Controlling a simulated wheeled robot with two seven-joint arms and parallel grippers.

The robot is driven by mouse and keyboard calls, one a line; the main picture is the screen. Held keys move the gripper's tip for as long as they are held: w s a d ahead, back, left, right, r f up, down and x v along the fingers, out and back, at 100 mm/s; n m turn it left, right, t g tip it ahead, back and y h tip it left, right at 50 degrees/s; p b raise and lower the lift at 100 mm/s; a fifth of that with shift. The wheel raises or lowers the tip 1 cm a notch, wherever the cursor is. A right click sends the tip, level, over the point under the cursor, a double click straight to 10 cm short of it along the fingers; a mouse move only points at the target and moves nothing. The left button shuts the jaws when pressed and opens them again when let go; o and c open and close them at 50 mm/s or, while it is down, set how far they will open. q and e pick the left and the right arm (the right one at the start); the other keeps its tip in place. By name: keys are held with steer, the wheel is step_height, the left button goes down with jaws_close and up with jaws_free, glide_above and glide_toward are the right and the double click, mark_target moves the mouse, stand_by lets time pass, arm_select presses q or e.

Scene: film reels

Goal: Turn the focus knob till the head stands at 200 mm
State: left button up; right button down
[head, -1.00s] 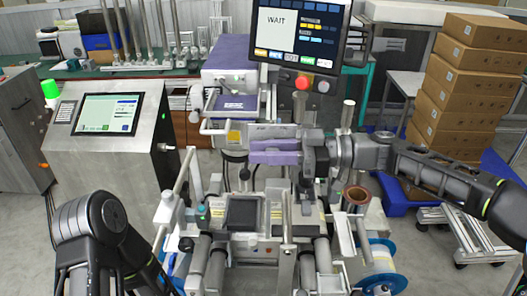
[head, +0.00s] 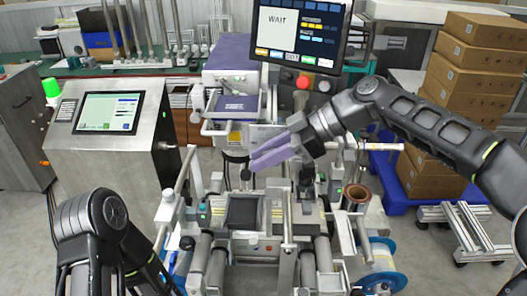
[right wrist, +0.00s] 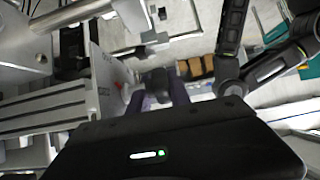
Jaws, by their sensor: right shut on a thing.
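My right gripper (head: 256,160) reaches in from the right at the middle of the machine, its purple fingers pointing left and slightly down. In the right wrist view, my right gripper (right wrist: 158,92) is shut on a dark knob (right wrist: 155,78) between the purple fingertips. The fingers largely hide the gripped knob in the head view. The purple-and-grey head unit (head: 231,84) stands just behind the gripper, below the screen. I cannot read any height scale.
A screen (head: 297,32) reading WAIT stands above, with a red button (head: 303,82) below it. Rollers (head: 216,268) and posts crowd the space under the gripper. A steel cabinet with a display (head: 107,113) stands left. Stacked cartons (head: 472,85) stand at the right.

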steer(key=shift+s+a+r, duration=0.2)
steer(key=shift+r, duration=0.1)
steer(key=c, duration=1.6)
jaws_free()
steer(key=shift+o, duration=1.1)
steer(key=shift+s+d+r, duration=0.1)
steer(key=shift+s, duration=0.1)
steer(key=shift+w, duration=0.15)
steer(key=shift+d, duration=0.15)
steer(key=shift+d, duration=0.15)
steer(key=b+v, duration=0.1)
steer(key=v, duration=0.6)
steer(key=shift+b, duration=0.3)
steer(key=shift+d+r, duration=0.1)
